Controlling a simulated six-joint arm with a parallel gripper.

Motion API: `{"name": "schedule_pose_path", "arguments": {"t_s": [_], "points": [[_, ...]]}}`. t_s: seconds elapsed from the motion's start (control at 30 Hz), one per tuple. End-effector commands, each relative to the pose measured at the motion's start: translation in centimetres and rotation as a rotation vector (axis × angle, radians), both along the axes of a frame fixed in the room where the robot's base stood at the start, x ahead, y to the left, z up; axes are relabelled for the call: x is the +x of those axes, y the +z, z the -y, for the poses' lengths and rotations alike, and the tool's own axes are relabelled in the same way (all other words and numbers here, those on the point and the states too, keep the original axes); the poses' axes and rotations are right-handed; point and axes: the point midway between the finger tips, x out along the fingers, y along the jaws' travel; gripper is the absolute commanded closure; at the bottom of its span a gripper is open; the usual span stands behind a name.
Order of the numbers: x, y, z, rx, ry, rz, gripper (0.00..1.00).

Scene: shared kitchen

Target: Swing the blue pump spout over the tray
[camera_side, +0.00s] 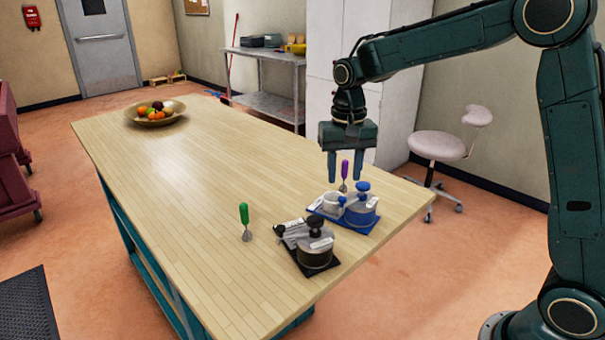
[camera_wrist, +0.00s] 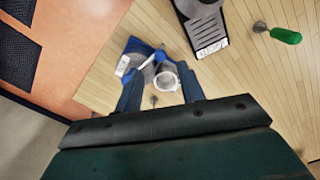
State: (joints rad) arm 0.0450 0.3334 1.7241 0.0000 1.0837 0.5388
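The blue pump jar (camera_side: 362,208) stands on a flat blue tray (camera_side: 352,228) near the table's right edge, with a blue knob on top. My gripper (camera_side: 345,182) is open and empty above and behind the tray, apart from the pump. It also shows in the wrist view (camera_wrist: 160,88).
A purple-handled tool (camera_side: 344,169) stands on the table close behind my fingers. A black pump set (camera_side: 316,252) sits in front of the blue one. A green-handled tool (camera_side: 244,214) stands to its left. A fruit bowl (camera_side: 155,117) is at the far end; the table between is clear.

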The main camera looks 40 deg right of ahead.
Motion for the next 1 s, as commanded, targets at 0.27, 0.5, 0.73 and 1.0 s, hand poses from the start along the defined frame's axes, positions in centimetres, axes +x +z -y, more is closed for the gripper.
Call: {"name": "schedule_pose_path", "arguments": {"t_s": [0.27, 0.5, 0.73, 1.0], "points": [[0.0, -3.9, 0.0, 0.001, 0.000, -0.004, 0.61], [0.0, -5.3, 0.0, 0.001, 0.000, -0.001, 0.61], [0.0, -5.4, 0.0, 0.001, 0.000, -0.001, 0.61], [0.0, -5.4, 0.0, 0.000, 0.000, 0.000, 0.98]]}}
